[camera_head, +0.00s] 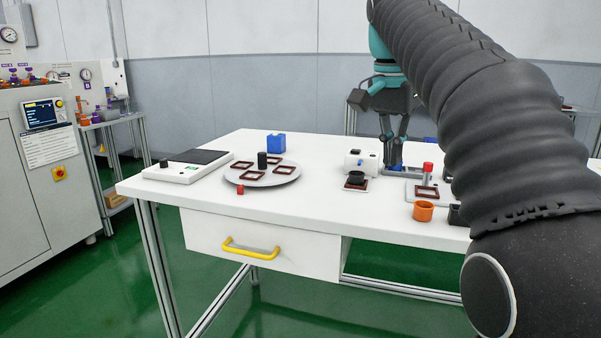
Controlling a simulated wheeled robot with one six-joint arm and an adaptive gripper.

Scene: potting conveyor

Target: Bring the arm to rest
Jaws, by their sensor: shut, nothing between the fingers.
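My arm (480,120), in a ribbed dark sleeve, comes in from the right and fills much of the right side of the view. Its teal and dark grey wrist (386,68) hangs down over the back of the white table. My gripper (395,163) points downward over the table, shut, and I see nothing held in it. Its tips look close to a blue part at the back; whether they touch it I cannot tell. The arm sleeve hides the table's right end.
On the white table (320,205) stand a round grey plate (262,182) with brown frames, a scale (188,168), a blue block (276,142), a small white device (360,162), an orange cup (423,211) and a red-capped bottle (427,173). A yellow-handled drawer (252,247) is below.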

